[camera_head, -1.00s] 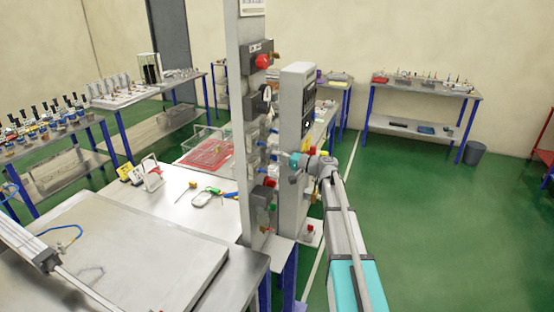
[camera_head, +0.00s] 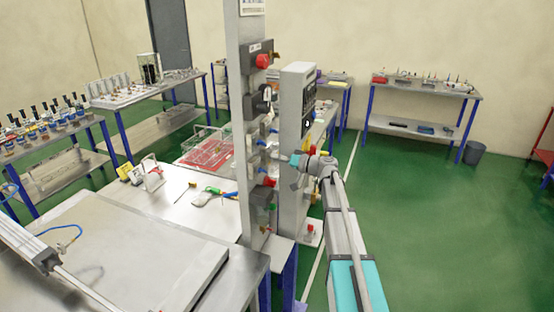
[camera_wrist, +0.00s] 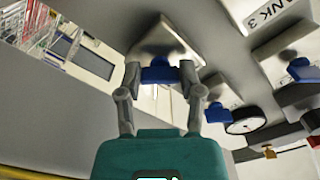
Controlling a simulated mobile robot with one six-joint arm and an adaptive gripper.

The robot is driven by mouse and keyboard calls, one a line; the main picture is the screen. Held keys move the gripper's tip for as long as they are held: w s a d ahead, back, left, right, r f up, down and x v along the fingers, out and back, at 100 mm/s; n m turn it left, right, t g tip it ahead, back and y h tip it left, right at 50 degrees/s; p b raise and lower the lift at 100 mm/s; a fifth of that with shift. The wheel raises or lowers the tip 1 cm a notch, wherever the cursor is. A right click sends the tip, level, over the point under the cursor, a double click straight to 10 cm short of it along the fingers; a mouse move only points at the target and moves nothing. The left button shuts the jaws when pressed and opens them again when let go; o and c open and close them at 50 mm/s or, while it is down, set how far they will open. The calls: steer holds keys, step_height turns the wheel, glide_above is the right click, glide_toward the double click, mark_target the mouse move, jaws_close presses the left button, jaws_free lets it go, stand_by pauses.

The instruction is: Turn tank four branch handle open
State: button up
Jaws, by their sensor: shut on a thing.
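In the wrist view a blue handle (camera_wrist: 160,72) sits on a grey block (camera_wrist: 168,42) on the panel. My gripper (camera_wrist: 159,76) is shut on this handle, with one finger on each side. The handle lies roughly crosswise between the fingertips. No tank label for this handle is readable. A "TANK 3" label (camera_wrist: 268,14) shows to the right, near another blue handle (camera_wrist: 302,70).
A further blue handle (camera_wrist: 216,112) and a round gauge (camera_wrist: 245,121) are close right of my gripper. A bench (camera_head: 130,250) is at the left. Green floor is open at the right.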

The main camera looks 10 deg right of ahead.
steer(key=o, duration=1.1)
steer(key=shift+o, duration=0.2)
steer(key=v, duration=1.2)
